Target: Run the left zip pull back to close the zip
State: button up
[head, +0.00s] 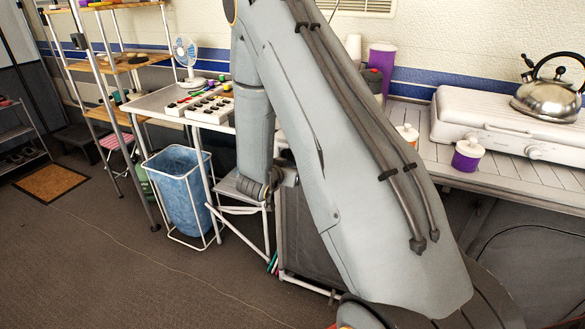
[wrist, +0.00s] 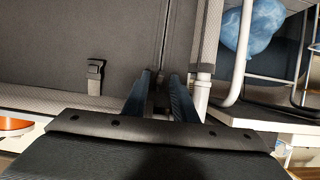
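A dark grey fabric panel (wrist: 60,35) fills the upper left of the wrist view, and a thin seam like a zip line (wrist: 164,30) runs down it. A small grey tab with a buckle (wrist: 95,70) hangs on the panel to the left of my gripper; I cannot tell if it is a zip pull. My gripper (wrist: 163,76) points at the panel beside the seam. Its two dark fingers stand a little apart, with a narrow gap between the tips. No zip pull can be made out between them.
A wire-framed bin with a blue bag (head: 180,195) stands left of the fabric unit. A white table (head: 160,98) holds a fan (head: 187,62). The counter (head: 520,175) at right bears a white stove (head: 500,125) and a kettle (head: 548,95). Open floor (head: 110,260) lies at left.

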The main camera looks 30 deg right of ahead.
grip_shut()
dwell(1.2)
